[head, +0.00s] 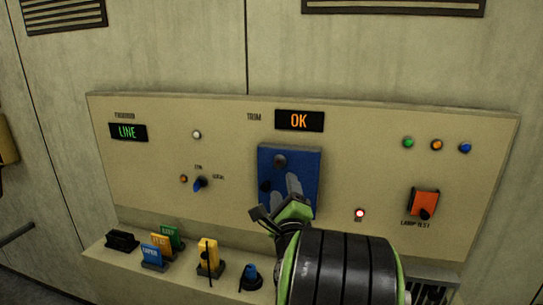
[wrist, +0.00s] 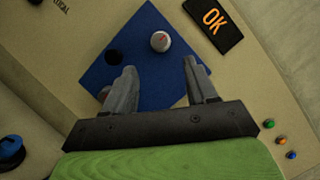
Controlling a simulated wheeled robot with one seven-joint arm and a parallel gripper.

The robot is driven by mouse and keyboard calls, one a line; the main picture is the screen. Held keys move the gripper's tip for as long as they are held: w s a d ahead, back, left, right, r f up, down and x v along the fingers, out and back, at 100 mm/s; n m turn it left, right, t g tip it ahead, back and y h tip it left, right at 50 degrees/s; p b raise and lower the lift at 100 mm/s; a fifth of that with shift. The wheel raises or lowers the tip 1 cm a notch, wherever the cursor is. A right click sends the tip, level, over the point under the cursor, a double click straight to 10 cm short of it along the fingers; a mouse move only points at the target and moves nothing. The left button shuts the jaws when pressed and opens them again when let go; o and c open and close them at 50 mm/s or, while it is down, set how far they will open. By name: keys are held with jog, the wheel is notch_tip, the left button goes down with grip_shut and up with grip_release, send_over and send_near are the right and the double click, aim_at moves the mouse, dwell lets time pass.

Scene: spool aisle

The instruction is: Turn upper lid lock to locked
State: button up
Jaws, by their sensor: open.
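A blue square plate (head: 305,160) is on the beige console under the orange OK display. It also fills the middle of the wrist view (wrist: 130,35). A round grey knob (wrist: 160,41) with a red mark sits on the plate near its upper right edge there, and a dark round knob (wrist: 113,56) sits to its left. I cannot read which one is the upper lid lock. My gripper (head: 280,187) is in front of the plate, and its two fingers (wrist: 160,68) are apart with nothing between them. The grey knob lies beyond the fingertips. A further part on the plate is partly hidden behind the left finger.
An orange OK display (head: 299,121) and a green LINE display (head: 127,132) are on the console. Several coloured tagged blocks stand on the lower ledge (head: 100,255).

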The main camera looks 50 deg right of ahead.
aim_at(279, 166)
jog(key=p+x, duration=0.4)
jog(key=x, duration=0.4)
jog(key=shift+w+d+r, duration=0.1)
jog(key=shift+w+r, duration=0.05)
jog(key=shift+w, duration=0.15)
jog(key=shift+s, duration=0.1)
jog(key=shift+c, duration=0.8)
jog(key=c, duration=0.9)
